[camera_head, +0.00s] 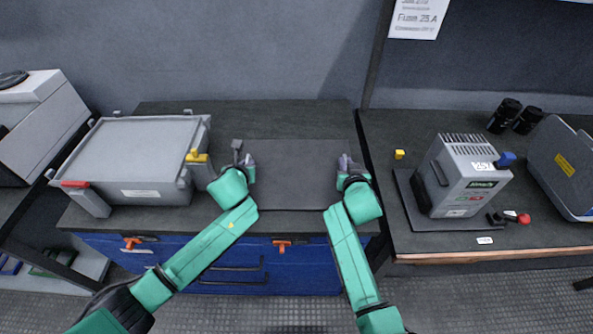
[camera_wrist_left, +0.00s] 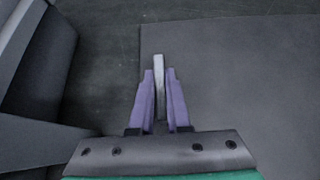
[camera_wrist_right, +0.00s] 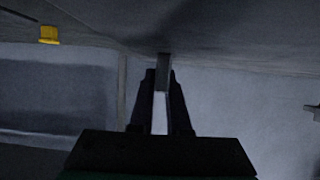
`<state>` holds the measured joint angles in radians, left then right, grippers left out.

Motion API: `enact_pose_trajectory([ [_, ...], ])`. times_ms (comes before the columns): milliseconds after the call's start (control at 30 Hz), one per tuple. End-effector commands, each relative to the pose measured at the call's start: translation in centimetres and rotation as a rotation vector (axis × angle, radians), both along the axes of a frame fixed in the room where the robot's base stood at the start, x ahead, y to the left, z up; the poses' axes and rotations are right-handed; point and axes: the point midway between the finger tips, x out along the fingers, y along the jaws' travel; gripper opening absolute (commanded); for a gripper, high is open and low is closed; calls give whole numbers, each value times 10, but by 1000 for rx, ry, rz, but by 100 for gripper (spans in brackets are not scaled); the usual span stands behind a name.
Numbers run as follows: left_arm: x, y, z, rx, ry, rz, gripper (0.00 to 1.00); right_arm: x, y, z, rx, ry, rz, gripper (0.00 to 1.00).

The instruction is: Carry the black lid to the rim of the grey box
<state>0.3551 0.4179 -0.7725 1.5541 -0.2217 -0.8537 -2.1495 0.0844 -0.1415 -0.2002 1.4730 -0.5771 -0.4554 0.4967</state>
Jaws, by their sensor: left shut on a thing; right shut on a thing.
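The black lid (camera_head: 295,178) is a flat dark panel on or just above the bench, between my two grippers; I cannot tell whether it touches. My left gripper (camera_head: 246,161) is shut on a thin grey upright piece (camera_wrist_left: 159,72) by the lid's left edge. The lid also shows in the left wrist view (camera_wrist_left: 235,85). My right gripper (camera_head: 345,163) is shut on a small grey piece (camera_wrist_right: 163,72) near the lid's right edge. The grey box (camera_head: 140,192) stands left of my left gripper, apart from it. Its broad top looks flat and light grey.
The box has corner posts, one with a red piece (camera_head: 75,184) and one with a yellow piece (camera_head: 196,156). A grey device (camera_head: 465,178) stands on the right bench, with a small yellow block (camera_head: 399,154) and black cylinders (camera_head: 504,116) nearby.

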Motion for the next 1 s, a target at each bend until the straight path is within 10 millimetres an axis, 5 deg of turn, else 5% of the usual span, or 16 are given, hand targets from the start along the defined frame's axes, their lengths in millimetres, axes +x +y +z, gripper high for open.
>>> enact_pose_trajectory([
  [733, 0, 1, -1, 1, 2, 2, 0, 0, 0, 0, 0, 1, -1, 0],
  [1000, 0, 1, 20, 1, -1, 2, 0, 0, 0, 21, 0, -2, 0, 0],
])
